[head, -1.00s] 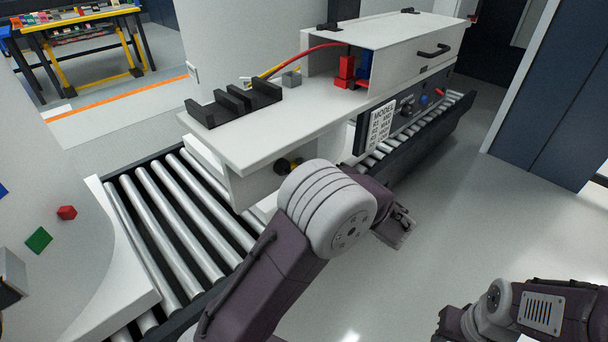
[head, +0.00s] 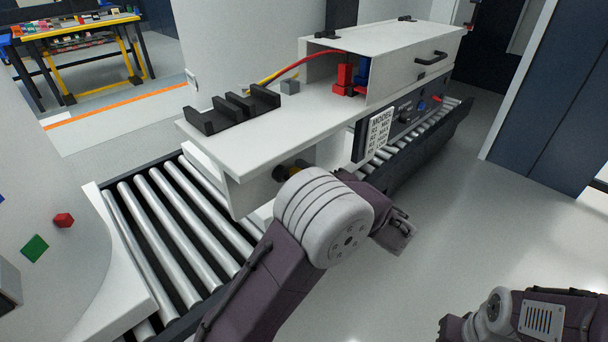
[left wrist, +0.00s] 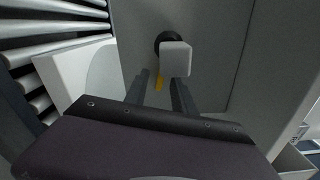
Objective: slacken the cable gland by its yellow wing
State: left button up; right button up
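The cable gland is a black round fitting (left wrist: 163,41) on the unit's grey panel, with a pale square block (left wrist: 175,58) in front of it in the left wrist view. In the head view the gland (head: 282,173) shows under the white shelf, partly covered by my left arm's white joint. The fingers are hidden in the head view. My right arm shows at lower right, its fingers out of view.
The white unit (head: 235,140) with black slotted blocks (head: 232,108) stands over a roller conveyor (head: 170,230). A red connector (head: 345,78) and cable lie on its shelf. A printed label (head: 379,130) is on its side. Open floor (head: 450,220) lies to the right.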

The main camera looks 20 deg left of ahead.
pick_arm(q)
jog(key=p+v, duration=0.2)
jog(key=v, duration=0.7)
jog(key=shift+d, duration=0.1)
